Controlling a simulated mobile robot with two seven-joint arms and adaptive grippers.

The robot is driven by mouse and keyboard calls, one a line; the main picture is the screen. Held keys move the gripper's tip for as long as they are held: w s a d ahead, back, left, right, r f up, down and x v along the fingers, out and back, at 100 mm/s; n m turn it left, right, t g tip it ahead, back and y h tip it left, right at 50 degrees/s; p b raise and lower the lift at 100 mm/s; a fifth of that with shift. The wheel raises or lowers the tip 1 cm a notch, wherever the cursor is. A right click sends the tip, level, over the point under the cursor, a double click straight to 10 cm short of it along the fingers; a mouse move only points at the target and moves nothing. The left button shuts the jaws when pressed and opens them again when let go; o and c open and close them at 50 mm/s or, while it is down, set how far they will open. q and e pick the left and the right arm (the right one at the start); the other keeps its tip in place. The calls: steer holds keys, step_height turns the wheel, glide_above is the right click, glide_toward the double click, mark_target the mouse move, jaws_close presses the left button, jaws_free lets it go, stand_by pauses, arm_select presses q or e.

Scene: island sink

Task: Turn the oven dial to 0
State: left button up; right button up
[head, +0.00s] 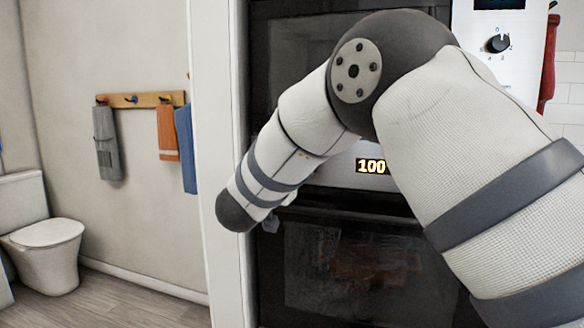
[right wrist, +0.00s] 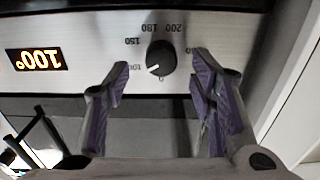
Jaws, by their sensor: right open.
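The black oven dial (right wrist: 160,57) sits on the silver control panel in the right wrist view, which sees it upside down. Its white pointer mark is toward the 100 label. The 0 label (right wrist: 161,79) is just below the dial in this picture. The lit oven display (right wrist: 37,59) reads 100°; it also shows in the head view (head: 371,166). My right gripper (right wrist: 160,68) is open and empty, one finger on each side of the dial, with gaps showing on both sides. In the head view my right arm hides the oven dial and most of the gripper. My left gripper is out of view.
A dark glass oven door (head: 350,270) lies below the panel. A white wall edge (head: 222,150) stands left of the oven. Another dial (head: 498,43) is on a white panel at upper right. Towels (head: 107,143) and a toilet (head: 45,240) are far left.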

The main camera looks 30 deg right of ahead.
steer(key=x, duration=0.3)
steer(key=shift+w+d+f, duration=0.1)
steer(key=shift+w, duration=0.05)
steer(key=shift+c, duration=0.2)
steer(key=c, duration=1.1)
